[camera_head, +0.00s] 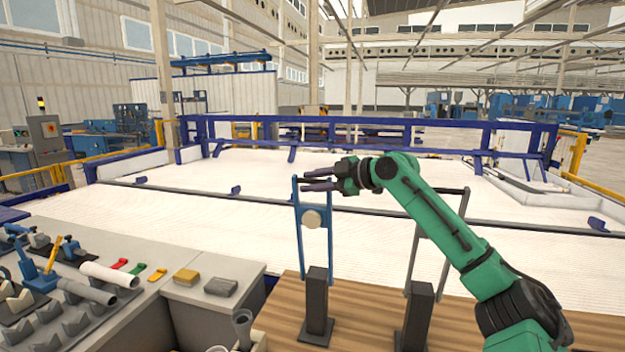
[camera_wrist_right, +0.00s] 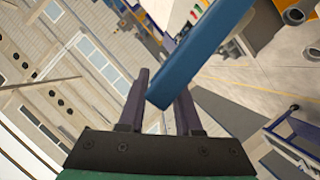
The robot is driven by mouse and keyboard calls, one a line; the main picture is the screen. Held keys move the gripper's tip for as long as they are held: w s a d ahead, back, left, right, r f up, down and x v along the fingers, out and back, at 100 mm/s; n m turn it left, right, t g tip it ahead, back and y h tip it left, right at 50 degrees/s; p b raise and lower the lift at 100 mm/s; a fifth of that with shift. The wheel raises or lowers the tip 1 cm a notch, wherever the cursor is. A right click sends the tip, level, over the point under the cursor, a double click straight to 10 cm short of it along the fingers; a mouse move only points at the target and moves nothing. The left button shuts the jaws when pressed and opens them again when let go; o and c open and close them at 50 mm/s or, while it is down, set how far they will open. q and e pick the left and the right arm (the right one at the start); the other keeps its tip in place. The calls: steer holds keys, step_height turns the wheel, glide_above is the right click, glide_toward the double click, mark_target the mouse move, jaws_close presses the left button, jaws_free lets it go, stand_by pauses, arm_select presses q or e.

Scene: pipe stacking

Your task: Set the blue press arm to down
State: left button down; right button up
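The blue press arm (camera_head: 301,238) is a tall frame of two blue bars with a pale round disc between them. It stands upright on a dark post (camera_head: 317,295) on the wooden table. My right gripper (camera_head: 305,180) is at its upper end, with its two dark fingers apart. In the right wrist view, a blue bar (camera_wrist_right: 205,45) runs between or just in front of the open fingers (camera_wrist_right: 162,103). A gap shows beside the left finger; contact cannot be told. My left gripper is not in view.
A similar grey frame (camera_head: 413,262) stands on a second dark post (camera_head: 416,315) to the right, behind my right arm. On the left, a grey bench (camera_head: 205,255) holds pipes (camera_head: 110,275), cradles and small coloured pieces. Bare wooden tabletop (camera_head: 368,310) lies between the posts.

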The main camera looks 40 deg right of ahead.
jaws_close()
steer(key=shift+a, duration=0.15)
steer(key=shift+f, duration=0.1)
stand_by(0.9)
